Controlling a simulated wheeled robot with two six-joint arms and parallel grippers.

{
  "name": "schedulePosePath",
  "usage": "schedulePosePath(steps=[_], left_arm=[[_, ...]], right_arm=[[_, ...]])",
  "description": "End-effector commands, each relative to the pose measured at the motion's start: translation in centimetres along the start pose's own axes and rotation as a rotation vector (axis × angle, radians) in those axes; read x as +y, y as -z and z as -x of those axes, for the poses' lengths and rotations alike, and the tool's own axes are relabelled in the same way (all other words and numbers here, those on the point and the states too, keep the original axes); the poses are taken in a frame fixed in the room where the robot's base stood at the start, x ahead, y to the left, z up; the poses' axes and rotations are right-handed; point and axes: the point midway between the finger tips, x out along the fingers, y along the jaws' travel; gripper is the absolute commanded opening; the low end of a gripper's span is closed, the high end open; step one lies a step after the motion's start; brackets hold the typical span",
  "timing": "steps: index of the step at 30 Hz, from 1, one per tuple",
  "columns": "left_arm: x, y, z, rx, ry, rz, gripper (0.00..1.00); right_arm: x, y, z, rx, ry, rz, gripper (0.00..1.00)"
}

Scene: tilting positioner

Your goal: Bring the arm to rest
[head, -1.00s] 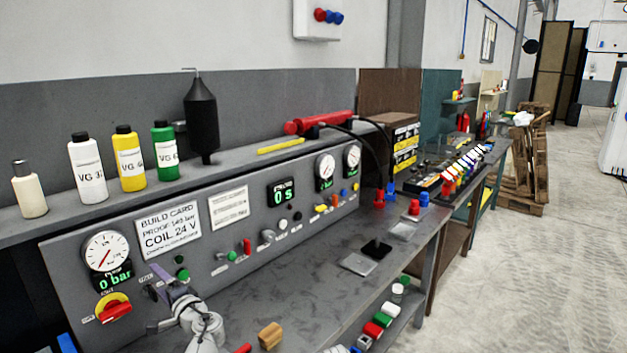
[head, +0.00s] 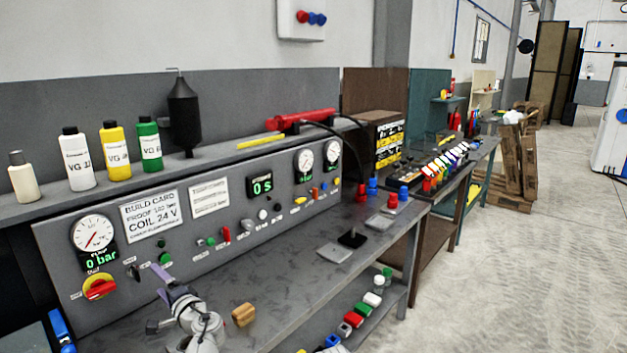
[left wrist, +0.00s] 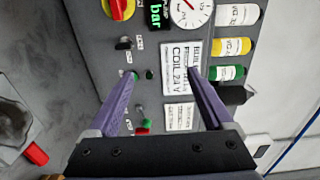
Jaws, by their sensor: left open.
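My left gripper (head: 160,277) is in front of the grey control panel (head: 235,228), at the lower left of the head view. Its purple fingers stand apart with nothing between them. In the left wrist view the open gripper (left wrist: 162,78) points at the panel, with the build card (left wrist: 181,68) and a green button (left wrist: 150,74) seen between or just beyond the fingers. I cannot tell for sure whether a finger touches the panel. My right gripper is in neither view.
Below the panel is a grey bench top (head: 285,275) with a wooden block (head: 243,315) close to my left arm. Bottles, such as the yellow one (head: 115,155), stand on the shelf above. Open floor (head: 520,270) lies to the right.

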Motion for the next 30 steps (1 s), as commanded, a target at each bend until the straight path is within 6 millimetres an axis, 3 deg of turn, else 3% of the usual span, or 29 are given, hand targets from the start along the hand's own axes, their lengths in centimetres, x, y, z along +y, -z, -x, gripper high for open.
schedulePosePath(steps=[11, 20, 23, 26, 30], left_arm=[[3.1, 0.2, 2.3, -0.048, -0.122, 0.108, 0.85], [8.9, 0.9, 7.1, -0.127, -0.355, 0.244, 0.85], [11.9, 1.4, 10.1, -0.163, -0.482, 0.291, 0.85], [15.7, 2.1, 14.6, -0.209, -0.659, 0.331, 0.85], [20.7, 3.1, 23.0, -0.276, -0.955, 0.341, 0.85]], right_arm=[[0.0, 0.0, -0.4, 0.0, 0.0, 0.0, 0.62], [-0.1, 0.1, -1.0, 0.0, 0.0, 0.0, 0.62], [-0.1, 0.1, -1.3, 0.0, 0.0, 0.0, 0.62], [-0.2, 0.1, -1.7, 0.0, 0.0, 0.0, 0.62], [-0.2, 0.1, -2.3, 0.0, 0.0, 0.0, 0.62]])
